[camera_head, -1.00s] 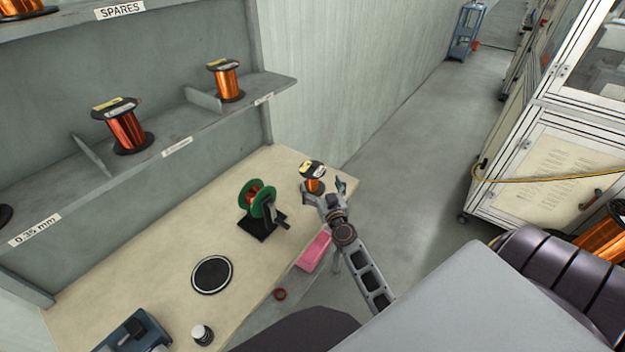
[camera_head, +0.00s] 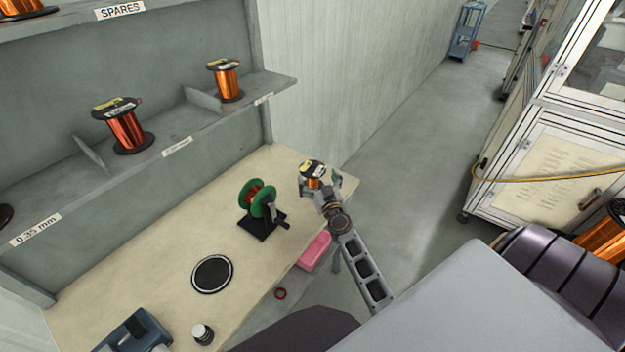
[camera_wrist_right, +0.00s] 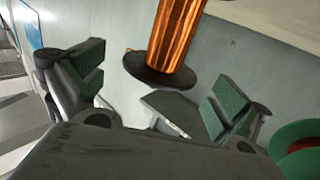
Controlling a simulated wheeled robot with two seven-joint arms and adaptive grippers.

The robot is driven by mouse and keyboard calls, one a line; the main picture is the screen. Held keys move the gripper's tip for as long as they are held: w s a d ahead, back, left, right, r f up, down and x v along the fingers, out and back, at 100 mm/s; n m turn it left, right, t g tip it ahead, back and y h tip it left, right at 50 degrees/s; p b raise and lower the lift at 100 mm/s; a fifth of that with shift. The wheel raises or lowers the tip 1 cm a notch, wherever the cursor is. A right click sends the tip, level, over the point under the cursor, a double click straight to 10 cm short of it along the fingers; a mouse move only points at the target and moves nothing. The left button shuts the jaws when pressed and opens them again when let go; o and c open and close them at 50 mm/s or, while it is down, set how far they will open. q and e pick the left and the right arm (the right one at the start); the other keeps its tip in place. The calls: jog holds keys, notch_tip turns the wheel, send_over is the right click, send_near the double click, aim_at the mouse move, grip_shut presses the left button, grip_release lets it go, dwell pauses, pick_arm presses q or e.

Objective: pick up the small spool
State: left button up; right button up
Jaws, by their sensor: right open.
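The small spool (camera_head: 313,176) has orange copper wire and black flanges, with a yellow and white label on top. It stands near the right end of the beige bench in the head view. In the right wrist view the spool (camera_wrist_right: 174,50) is in front of the fingers, its lower flange between and beyond the green pads. My right gripper (camera_head: 320,186) is open, its fingers on either side of the spool in the head view; its pads also show in the right wrist view (camera_wrist_right: 158,90). I cannot tell whether they touch the spool. My left gripper is not in view.
A green-flanged spool on a black stand (camera_head: 258,205) is left of my right gripper. A round black-rimmed pad (camera_head: 212,274) and a pink box (camera_head: 314,250) are nearer. Larger copper spools (camera_head: 124,128) stand on the grey shelf. The middle of the bench (camera_head: 170,250) is clear.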

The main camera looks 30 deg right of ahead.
aim_at(314, 170)
jog(key=shift+x, duration=1.2)
jog(key=shift+w+d, duration=0.1)
jog(key=shift+w, duration=0.55)
jog(key=shift+w+d, duration=0.1)
jog(key=shift+w, duration=0.5)
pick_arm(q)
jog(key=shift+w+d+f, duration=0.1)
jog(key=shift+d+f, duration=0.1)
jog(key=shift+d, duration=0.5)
pick_arm(e)
jog(key=c, duration=1)
